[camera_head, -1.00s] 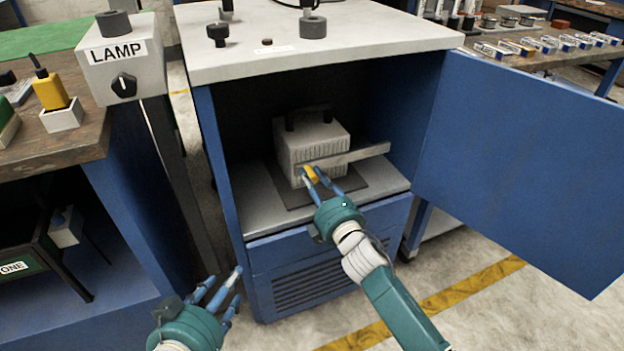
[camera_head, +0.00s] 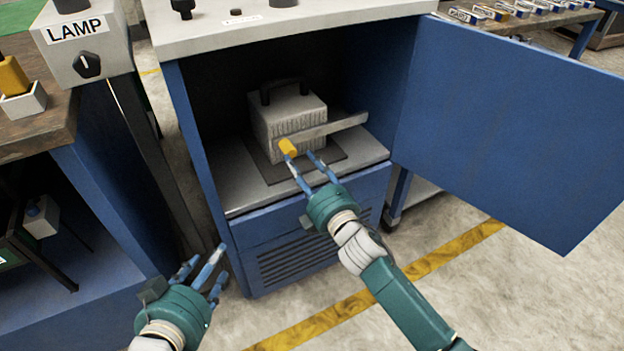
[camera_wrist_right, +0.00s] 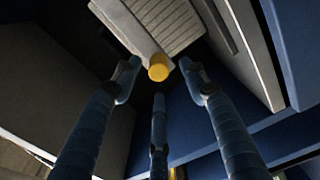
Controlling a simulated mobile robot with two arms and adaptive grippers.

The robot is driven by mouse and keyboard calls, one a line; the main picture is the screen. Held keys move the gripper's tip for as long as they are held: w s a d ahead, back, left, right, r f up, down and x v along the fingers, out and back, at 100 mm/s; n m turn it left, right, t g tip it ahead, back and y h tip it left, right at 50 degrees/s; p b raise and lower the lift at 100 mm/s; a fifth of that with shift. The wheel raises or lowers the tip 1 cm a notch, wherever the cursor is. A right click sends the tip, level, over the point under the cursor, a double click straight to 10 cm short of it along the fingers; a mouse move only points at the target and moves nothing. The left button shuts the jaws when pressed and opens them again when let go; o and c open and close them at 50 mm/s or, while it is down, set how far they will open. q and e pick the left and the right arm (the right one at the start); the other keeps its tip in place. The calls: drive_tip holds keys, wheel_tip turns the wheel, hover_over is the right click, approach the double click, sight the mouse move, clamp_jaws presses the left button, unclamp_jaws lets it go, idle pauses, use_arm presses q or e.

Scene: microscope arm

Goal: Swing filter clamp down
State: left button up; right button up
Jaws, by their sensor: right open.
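The filter clamp is a pale flat bar (camera_head: 338,127) across the front of a grey ribbed filter box (camera_head: 286,112) inside the open blue cabinet. It slopes up to the right, and a yellow knob (camera_head: 287,147) sits at its left end. My right gripper (camera_head: 303,160) is open just in front of the knob, fingers spread. In the right wrist view the knob (camera_wrist_right: 159,68) lies between and just beyond the fingertips (camera_wrist_right: 158,82), with nothing held. Whether a finger touches it is hard to tell. My left gripper (camera_head: 207,265) is open and empty, low in front of the cabinet.
The blue cabinet door (camera_head: 500,130) stands wide open on the right. A LAMP box (camera_head: 85,45) with a dark dial is at the upper left, by a wooden bench. The cabinet's side walls and white top (camera_head: 300,25) bound the opening.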

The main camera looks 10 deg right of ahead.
drive_tip(key=v, duration=0.6)
drive_tip(key=shift+s+d, duration=0.15)
drive_tip(key=shift+s, duration=0.2)
